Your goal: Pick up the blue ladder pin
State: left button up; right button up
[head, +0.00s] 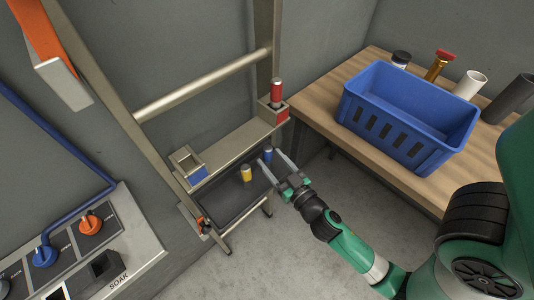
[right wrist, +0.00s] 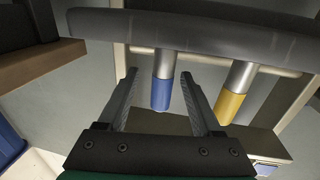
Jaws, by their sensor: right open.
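The blue ladder pin (head: 267,154) stands in the dark tray (head: 235,204) below the ladder's beige shelf. In the right wrist view it shows as a blue cap (right wrist: 162,95) on a silver shank. My right gripper (head: 270,157) is open, with its fingers reaching toward the blue pin. In the right wrist view the pin appears between the two fingers (right wrist: 158,78), with gaps on both sides and no visible contact. A yellow pin (head: 246,173) stands beside it, outside the fingers; it also shows in the right wrist view (right wrist: 231,106). My left gripper is not visible.
A red pin (head: 276,89) stands in a red-marked holder at the shelf's right end. A blue-marked square holder (head: 187,163) is at its left. A wooden table (head: 330,118) with a blue crate (head: 375,126) is to the right. A control panel (head: 120,258) is at lower left.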

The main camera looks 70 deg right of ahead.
jog(key=shift+s+f, duration=0.1)
jog(key=shift+w+d+r, duration=0.1)
jog(key=shift+w+r, duration=0.1)
jog(key=shift+w, duration=0.05)
jog(key=p+x, duration=0.1)
jog(key=x, duration=0.3)
jog(key=shift+w+r+p, duration=0.2)
jog(key=shift+w+p, duration=0.1)
jog(key=shift+p, duration=0.1)
jog(key=shift+w+f, duration=0.1)
jog(key=shift+w, duration=0.05)
grip_shut()
